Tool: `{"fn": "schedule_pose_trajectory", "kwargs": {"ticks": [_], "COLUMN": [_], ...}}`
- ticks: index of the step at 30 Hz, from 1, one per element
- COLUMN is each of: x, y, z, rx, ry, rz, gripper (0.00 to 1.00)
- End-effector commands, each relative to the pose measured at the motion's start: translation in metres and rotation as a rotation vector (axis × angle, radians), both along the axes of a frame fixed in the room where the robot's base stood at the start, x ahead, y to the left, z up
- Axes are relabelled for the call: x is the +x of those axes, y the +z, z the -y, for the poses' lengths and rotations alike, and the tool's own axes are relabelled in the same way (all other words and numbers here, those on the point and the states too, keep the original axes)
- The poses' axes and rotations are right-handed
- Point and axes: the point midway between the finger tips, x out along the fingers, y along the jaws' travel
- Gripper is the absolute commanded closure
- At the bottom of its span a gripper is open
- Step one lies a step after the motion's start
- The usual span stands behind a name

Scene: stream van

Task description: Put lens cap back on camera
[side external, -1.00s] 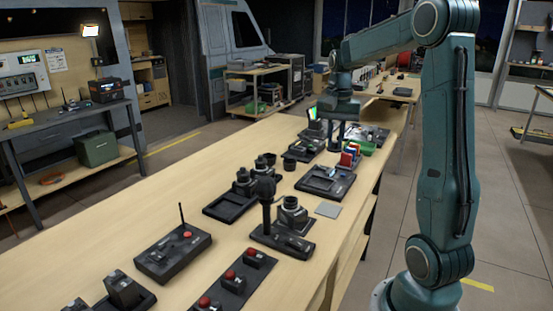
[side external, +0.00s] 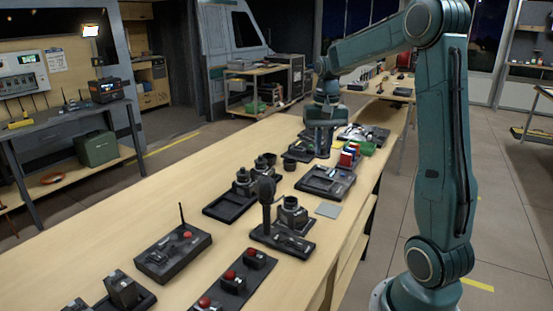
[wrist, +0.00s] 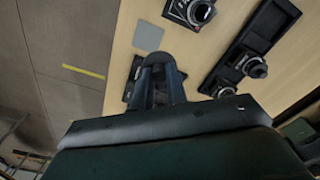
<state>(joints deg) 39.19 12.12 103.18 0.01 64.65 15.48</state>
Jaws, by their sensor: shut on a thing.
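My gripper (side external: 323,148) hangs above the far part of the long bench. In the wrist view my gripper (wrist: 158,80) is shut on a dark, round, flat thing, which looks like the lens cap (wrist: 155,58). In the side view I cannot make the cap out. A camera with a silver-ringed lens (side external: 292,212) stands on a black tray nearer the side view, beside a tall dark microphone-like piece. It also shows at the top of the wrist view (wrist: 200,12), apart from the cap. Other camera-like bodies (side external: 244,180) stand on another black tray.
A grey square card (side external: 328,210) lies near the bench's right edge; it also shows in the wrist view (wrist: 148,36). A red-button box (side external: 175,256) stands nearer. Bare wood lies along the bench's left side.

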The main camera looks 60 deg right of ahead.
Motion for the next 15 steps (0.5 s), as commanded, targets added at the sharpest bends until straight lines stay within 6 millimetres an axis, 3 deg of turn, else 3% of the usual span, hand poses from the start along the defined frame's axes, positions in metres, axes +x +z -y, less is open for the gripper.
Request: {"fn": "schedule_pose_trajectory", "kwargs": {"ticks": [15], "x": [0.048], "y": [-0.038], "z": [-0.067], "rx": [0.001], "ry": [0.729], "rz": [-0.002], "gripper": [1.0]}}
